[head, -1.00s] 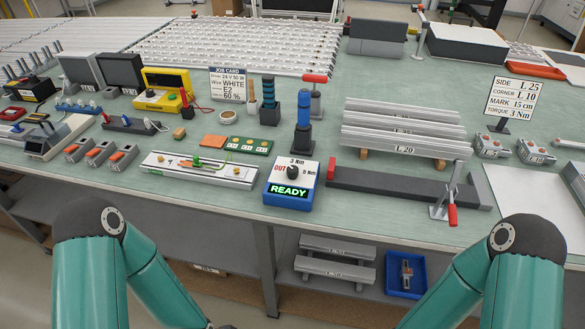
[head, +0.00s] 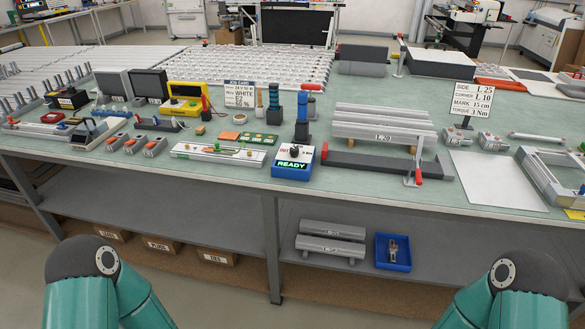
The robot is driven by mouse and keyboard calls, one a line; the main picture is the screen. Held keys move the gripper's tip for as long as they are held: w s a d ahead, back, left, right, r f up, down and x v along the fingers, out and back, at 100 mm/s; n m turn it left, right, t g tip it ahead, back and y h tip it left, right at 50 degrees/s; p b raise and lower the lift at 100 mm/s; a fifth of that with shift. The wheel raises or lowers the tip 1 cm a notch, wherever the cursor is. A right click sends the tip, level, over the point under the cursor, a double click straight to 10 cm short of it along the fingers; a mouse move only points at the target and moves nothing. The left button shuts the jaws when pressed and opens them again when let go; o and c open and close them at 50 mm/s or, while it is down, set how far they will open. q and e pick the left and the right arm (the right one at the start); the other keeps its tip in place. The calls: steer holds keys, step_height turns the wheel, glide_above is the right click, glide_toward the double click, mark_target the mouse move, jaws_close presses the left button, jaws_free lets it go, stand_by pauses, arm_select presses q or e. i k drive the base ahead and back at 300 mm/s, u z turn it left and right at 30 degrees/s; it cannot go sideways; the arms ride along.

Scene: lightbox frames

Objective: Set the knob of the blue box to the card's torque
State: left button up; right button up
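The blue box (head: 291,172) stands near the front edge of the bench. Its front display reads READY in green. A dark knob (head: 294,151) sits on its white top panel; which mark the knob points at is too small to tell. The card (head: 472,99) stands on a dark base at the right and reads SIDE L 25, CORNER L 10, MARK 15 cm, TORQUE 3 Nm. Both my arms show only as teal links at the bottom corners, well in front of the bench. Neither gripper is in view.
A blue-and-black driver (head: 302,118) stands just behind the box. A dark bar with a red-handled clamp (head: 417,163) lies to its right, and a white rail fixture (head: 218,152) to its left. An aluminium frame (head: 548,180) lies at the far right. The floor before the bench is clear.

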mark_target(294, 152)
steer(key=z, duration=0.05)
steer(key=k, duration=0.25)
steer(key=u, duration=0.85)
steer(key=i, duration=1.65)
steer(key=z, duration=0.65)
